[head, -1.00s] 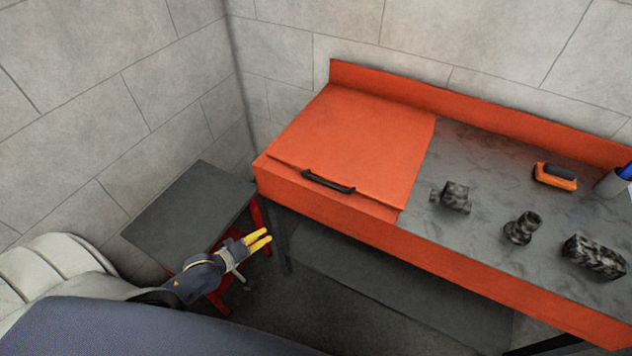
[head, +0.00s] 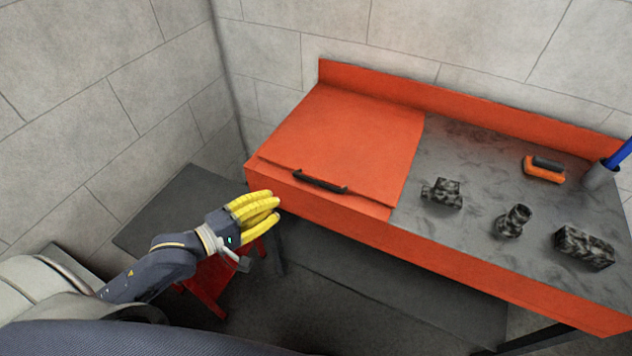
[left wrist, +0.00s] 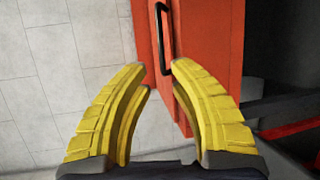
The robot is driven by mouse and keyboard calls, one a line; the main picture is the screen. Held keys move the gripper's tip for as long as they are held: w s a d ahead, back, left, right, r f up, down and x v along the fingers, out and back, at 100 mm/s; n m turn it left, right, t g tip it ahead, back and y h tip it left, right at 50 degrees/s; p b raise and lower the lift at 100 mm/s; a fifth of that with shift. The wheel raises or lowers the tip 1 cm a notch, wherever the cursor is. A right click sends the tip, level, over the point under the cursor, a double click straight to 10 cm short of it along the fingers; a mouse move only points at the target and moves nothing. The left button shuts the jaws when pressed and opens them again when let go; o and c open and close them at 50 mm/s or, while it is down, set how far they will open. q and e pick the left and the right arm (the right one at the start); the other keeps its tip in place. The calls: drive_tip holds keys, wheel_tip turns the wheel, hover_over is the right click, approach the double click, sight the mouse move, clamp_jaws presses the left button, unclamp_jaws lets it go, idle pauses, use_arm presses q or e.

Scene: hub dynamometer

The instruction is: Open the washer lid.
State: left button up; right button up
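The washer lid (head: 350,137) is a flat orange panel on the left part of the orange bench, and it lies shut. A black bar handle (head: 320,181) is fixed near its front edge. It also shows in the left wrist view (left wrist: 163,39), beyond the fingertips. My left gripper (head: 272,208) has yellow fingers and is just left of and in front of the lid's front corner, apart from the handle. In the left wrist view the fingers (left wrist: 158,76) are spread with nothing between them. My right gripper is in neither view.
The grey worktop (head: 470,155) right of the lid carries several dark dirty parts, an orange-handled brush (head: 543,170) and a grey cup (head: 598,177) with a blue item. A dark side table (head: 180,200) and a red frame (head: 210,285) stand at left. Block walls close the corner.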

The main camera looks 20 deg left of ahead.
sight(314, 183)
use_arm(q)
drive_tip(key=x, duration=1.5)
drive_tip(key=shift+f, duration=0.1)
drive_tip(key=shift+c, duration=0.3)
clamp_jaws()
